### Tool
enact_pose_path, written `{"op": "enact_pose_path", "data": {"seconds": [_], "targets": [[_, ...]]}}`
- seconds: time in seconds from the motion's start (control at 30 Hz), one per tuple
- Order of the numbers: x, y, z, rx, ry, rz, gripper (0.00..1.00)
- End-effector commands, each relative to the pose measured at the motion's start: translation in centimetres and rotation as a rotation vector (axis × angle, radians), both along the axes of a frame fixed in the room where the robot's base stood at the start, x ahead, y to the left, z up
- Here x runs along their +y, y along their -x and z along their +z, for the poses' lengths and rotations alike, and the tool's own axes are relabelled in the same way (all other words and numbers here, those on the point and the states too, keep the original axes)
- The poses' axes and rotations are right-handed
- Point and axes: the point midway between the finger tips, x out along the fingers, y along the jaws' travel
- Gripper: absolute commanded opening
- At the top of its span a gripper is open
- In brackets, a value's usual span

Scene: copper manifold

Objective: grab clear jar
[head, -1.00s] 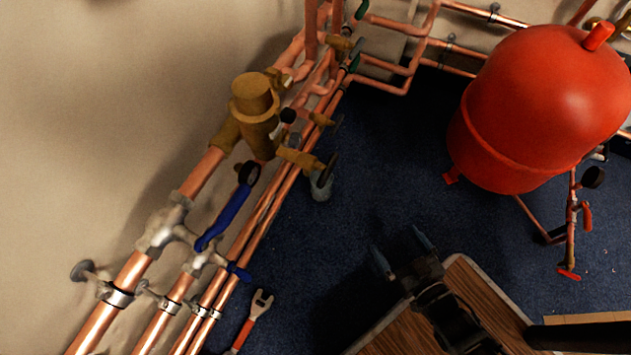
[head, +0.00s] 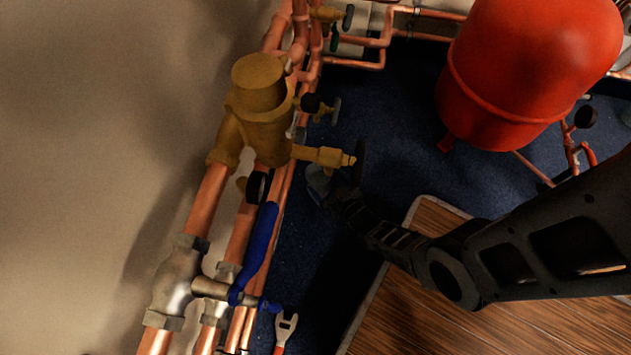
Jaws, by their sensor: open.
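The clear jar (head: 316,182) looks small and pale grey-blue, on the dark blue floor just below the brass valve's side outlet. The outlet and its dark handwheel overlap it from above, and my gripper covers its right side. My gripper (head: 335,187) reaches in from the right, with its end at the jar. It is open. Its fingertips are dark and hard to make out, so I cannot tell whether they touch the jar or stand around it.
The large brass valve (head: 262,108) and copper pipes (head: 209,198) run along the wall close left of the jar. A blue lever (head: 258,245) and a wrench (head: 285,331) are nearer. A red tank (head: 530,70) stands at back right. A wooden board (head: 440,320) lies at lower right.

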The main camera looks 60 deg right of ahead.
Motion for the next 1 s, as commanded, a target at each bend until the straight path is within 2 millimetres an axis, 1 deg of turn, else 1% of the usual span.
{"op": "enact_pose_path", "data": {"seconds": [0.13,0.3,0.4,0.67,1.0], "targets": [[-0.3,-1.1,-0.3,0.0,0.0,0.0,1.0],[-1.1,-3.4,-0.9,-0.001,0.0,0.0,1.0],[-1.6,-4.4,-1.3,0.0,0.0,0.0,1.0],[-1.7,-4.7,-1.2,0.002,-0.001,0.0,1.0],[-1.7,-4.7,-1.2,0.002,-0.001,0.0,0.67]]}}
